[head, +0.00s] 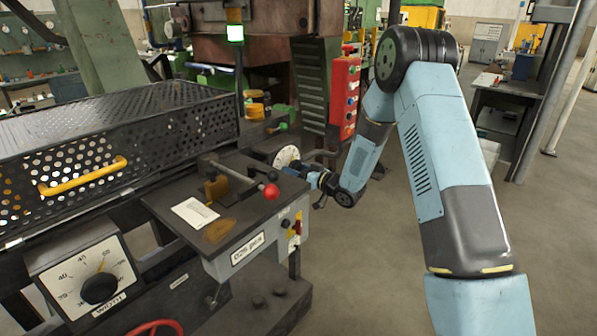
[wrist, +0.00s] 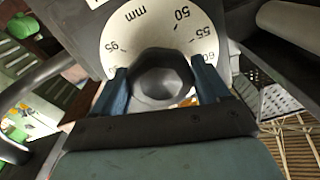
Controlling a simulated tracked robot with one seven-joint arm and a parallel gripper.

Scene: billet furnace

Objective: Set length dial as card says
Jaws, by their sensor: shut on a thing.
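The length dial (head: 287,156) is a white disc on the far side of the dark bench. In the wrist view the dial (wrist: 119,39) fills the top middle, with "mm" and numbers such as 50 and 55 around its edge. Its dark faceted knob (wrist: 161,78) sits between the two blue fingers of my gripper (wrist: 162,92), which is shut on it. In the head view my gripper (head: 318,178) reaches the dial from the right. The card (head: 195,212) lies on the bench top; its writing is too small to read. The dial's pointer is hidden.
A red-knobbed lever (head: 270,191) stands on the bench near the dial. A second dial marked WIDTH (head: 98,289) is at lower left. A perforated black guard (head: 120,140) with a yellow handle is behind. A red button panel (head: 345,97) stands beyond. The floor at right is clear.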

